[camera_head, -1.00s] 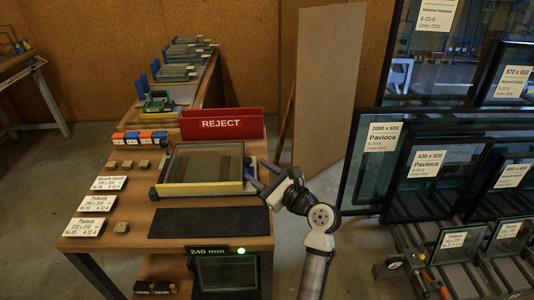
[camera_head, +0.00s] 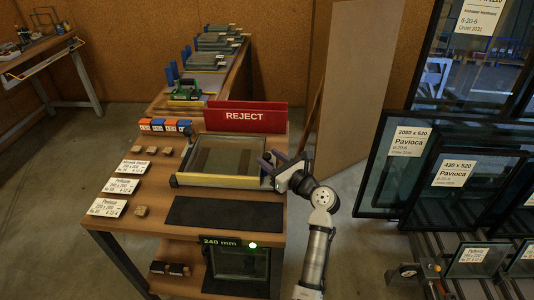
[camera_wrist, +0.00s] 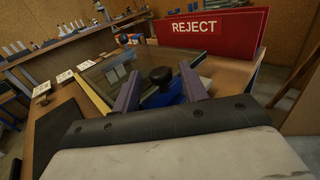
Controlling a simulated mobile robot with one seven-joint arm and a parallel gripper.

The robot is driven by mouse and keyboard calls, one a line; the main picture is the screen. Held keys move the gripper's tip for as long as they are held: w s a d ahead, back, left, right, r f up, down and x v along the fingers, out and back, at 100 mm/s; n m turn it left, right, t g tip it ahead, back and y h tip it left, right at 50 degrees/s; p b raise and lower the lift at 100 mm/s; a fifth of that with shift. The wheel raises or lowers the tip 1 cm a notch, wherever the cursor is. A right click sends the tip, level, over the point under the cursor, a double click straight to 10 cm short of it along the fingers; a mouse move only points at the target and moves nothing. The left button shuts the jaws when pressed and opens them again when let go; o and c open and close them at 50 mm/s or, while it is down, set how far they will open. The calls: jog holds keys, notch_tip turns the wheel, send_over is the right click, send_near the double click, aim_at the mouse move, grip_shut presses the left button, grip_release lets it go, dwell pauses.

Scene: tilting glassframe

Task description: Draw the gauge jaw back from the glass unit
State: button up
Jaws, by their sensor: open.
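The glass unit (camera_head: 222,158) lies flat in a yellow-edged frame on the wooden bench. In the wrist view the glass (camera_wrist: 113,70) lies beyond and left of my fingers. A black round knob (camera_wrist: 160,76) on a blue block (camera_wrist: 172,95) sits at the near right side of the glass; it looks like the gauge jaw. My gripper (camera_head: 270,160) is at the frame's right edge. In the wrist view my gripper (camera_wrist: 158,84) is open, one finger on each side of the knob. I cannot tell whether either finger touches it, or whether the jaw touches the glass.
A red REJECT bin (camera_head: 245,116) stands behind the frame. A black mat (camera_head: 224,213) lies in front, above a 240 mm display (camera_head: 228,242). Wooden blocks and labels are at left. A tall brown panel (camera_head: 348,90) and glass racks stand to the right.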

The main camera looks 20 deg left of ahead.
jog(key=shift+x, duration=1.1)
grip_shut()
